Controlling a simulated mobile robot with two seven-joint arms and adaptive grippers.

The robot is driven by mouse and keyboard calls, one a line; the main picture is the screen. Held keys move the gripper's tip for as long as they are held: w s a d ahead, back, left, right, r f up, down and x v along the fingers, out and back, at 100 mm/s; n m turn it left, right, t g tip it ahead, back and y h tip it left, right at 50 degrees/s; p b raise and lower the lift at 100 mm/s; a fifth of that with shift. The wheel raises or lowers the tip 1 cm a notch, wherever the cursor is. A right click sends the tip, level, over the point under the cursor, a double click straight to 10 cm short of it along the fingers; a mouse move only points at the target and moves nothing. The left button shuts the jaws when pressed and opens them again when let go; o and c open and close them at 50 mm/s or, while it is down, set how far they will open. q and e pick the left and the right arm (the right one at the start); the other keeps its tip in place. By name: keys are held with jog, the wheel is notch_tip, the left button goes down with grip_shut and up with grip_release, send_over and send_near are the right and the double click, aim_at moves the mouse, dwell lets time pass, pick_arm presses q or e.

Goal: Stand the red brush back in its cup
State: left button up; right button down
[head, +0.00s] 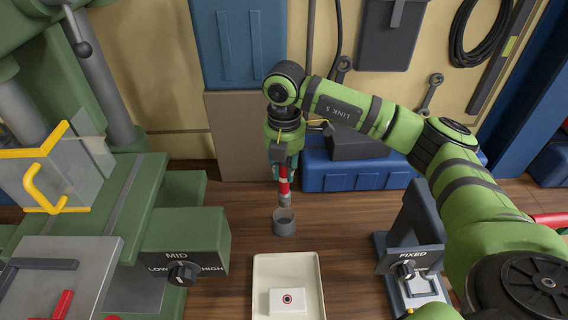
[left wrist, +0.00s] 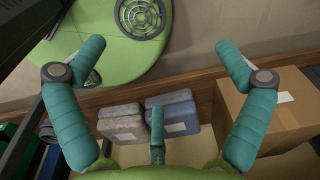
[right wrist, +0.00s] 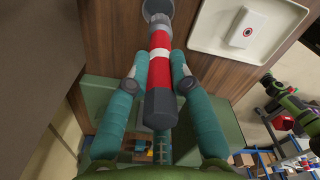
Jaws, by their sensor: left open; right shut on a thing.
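The red brush (head: 284,184) hangs upright in my right gripper (head: 283,165), grey end down. In the right wrist view, the brush (right wrist: 160,75) shows a red body, a white band and a dark near end between the teal fingers of my right gripper (right wrist: 160,58). The grey cup (head: 284,226) stands on the wooden bench right below the brush. The brush's lower end is at or just above the cup's rim; I cannot tell whether it has entered. The cup (right wrist: 155,7) is partly cut off in the right wrist view. My left gripper (left wrist: 160,62) is open and empty, away from the bench.
A cream tray (head: 259,270) with a white box (head: 288,301) stands in front of the cup. A green machine with a MID dial (head: 183,272) is at the left, and a FIXED dial unit (head: 406,269) at the right. A blue case (head: 330,176) lies behind.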

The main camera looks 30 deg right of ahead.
aim_at(284, 195)
notch_tip(284, 195, down, 5)
jog(key=b, duration=0.3)
jog(key=shift+w+d+r, duration=0.1)
jog(key=shift+w, duration=0.05)
notch_tip(284, 195, down, 3)
jog(key=shift+f+b, duration=0.2)
jog(key=shift+b, duration=1.05)
jog(key=shift+f+b, duration=0.85)
jog(key=shift+f, duration=0.3)
pick_arm(q)
notch_tip(284, 195, down, 8)
jog(key=w, duration=0.1)
jog(key=shift+w+d+r, duration=0.2)
jog(key=shift+d+r, duration=0.05)
jog(key=shift+d, duration=0.1)
pick_arm(e)
jog(key=c, duration=1)
grip_release()
pick_arm(q)
jog(key=shift+a, duration=0.1)
pick_arm(e)
jog(key=shift+r, duration=0.1)
notch_tip(284, 195, up, 12)
jog(key=shift+f, duration=0.1)
